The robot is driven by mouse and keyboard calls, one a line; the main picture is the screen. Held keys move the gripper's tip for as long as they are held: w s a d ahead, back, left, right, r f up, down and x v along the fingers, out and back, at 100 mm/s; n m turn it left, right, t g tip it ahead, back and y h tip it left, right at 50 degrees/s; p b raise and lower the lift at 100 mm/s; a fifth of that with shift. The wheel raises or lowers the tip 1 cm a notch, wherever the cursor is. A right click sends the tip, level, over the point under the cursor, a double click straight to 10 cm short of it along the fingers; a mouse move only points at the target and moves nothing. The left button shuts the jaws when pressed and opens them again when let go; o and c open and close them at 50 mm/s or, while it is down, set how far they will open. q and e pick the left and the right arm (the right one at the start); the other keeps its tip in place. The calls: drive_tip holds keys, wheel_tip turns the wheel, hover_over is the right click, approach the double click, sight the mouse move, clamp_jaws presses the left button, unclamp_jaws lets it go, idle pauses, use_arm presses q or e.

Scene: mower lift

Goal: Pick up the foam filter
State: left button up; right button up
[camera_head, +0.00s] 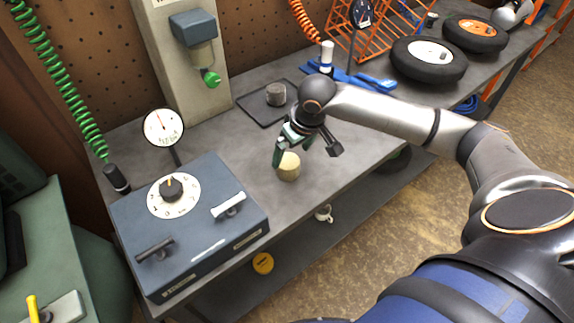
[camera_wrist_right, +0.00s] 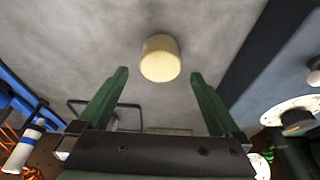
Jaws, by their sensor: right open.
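The foam filter (camera_head: 288,167) is a small pale-yellow cylinder standing on the grey workbench. It also shows in the right wrist view (camera_wrist_right: 160,58), centred just beyond the fingertips. My right gripper (camera_head: 306,154) is open and empty above the bench, close to the filter. In the right wrist view its two green fingers (camera_wrist_right: 159,75) are spread wide, with the filter lined up with the gap between them. In the head view one finger hangs at the filter's left edge; I cannot tell whether it touches. My left gripper is not in view.
A blue-grey control box (camera_head: 190,222) with a dial stands to the left. A dark tray (camera_head: 248,106) behind holds a brown-grey cylinder (camera_head: 276,94). The bench's front edge is near the filter.

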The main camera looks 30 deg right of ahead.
sight(290, 163)
drive_tip(key=x, duration=0.6)
drive_tip(key=shift+s+f, duration=0.25)
drive_tip(key=shift+f, duration=0.1)
drive_tip(key=shift+c, duration=0.2)
drive_tip(key=shift+r, duration=0.1)
drive_tip(key=c, duration=1.2)
